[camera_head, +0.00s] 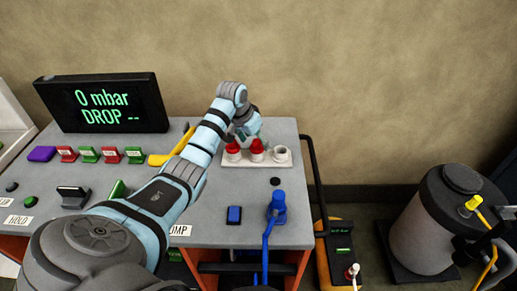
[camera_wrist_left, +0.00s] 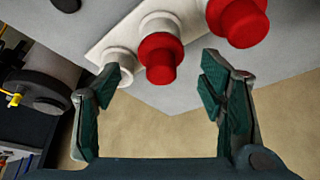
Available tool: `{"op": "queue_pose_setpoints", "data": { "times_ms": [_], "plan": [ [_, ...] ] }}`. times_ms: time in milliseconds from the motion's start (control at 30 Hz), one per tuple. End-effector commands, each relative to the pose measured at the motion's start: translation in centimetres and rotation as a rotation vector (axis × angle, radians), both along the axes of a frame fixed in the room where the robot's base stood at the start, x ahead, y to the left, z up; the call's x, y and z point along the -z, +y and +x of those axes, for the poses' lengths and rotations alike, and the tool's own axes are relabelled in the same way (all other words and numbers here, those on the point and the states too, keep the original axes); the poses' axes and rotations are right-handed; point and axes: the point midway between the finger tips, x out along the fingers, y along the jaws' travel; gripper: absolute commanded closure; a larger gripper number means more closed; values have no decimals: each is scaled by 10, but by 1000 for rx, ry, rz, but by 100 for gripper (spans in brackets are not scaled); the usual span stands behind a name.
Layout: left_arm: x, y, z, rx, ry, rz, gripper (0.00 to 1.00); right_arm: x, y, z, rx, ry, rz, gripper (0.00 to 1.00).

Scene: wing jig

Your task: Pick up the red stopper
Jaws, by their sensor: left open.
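Two red stoppers, one on the left (camera_head: 233,147) and one in the middle (camera_head: 257,146), sit in white cups on a pale strip at the back right of the grey bench. A third white cup (camera_head: 281,155) on the right has no stopper. My left gripper (camera_head: 246,132) is open and empty, just above and behind the stoppers. In the left wrist view the middle stopper (camera_wrist_left: 160,60) shows between the open fingers (camera_wrist_left: 160,74), apart from both. The other stopper (camera_wrist_left: 238,20) is beyond the right finger. My right gripper is out of view.
A black display (camera_head: 103,103) reads "0 mbar DROP --". Coloured blocks and a yellow handle lie along the bench's left. A blue valve (camera_head: 277,205) stands at the front right. A dark rail (camera_head: 313,170) runs along the bench's right side. A grey tank (camera_head: 425,225) stands on the floor.

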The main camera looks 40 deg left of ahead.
Motion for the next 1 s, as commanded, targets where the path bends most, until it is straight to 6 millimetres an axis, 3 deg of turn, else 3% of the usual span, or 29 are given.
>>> {"op": "queue_pose_setpoints", "data": {
  "times_ms": [100, 200, 400, 733, 1000],
  "plan": [
    [24, 1, 9, -1, 3, -3, 36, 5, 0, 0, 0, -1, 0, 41],
    [35, 1, 14, -1, 1, -3, 36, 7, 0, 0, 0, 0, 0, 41],
    [35, 2, 15, -2, 0, -1, 36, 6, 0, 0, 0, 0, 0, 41],
    [35, 2, 14, -2, 0, -1, 88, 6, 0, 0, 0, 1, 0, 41],
    [32, 2, 15, -2, 0, -1, 88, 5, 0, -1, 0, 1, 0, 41]
  ]
}}
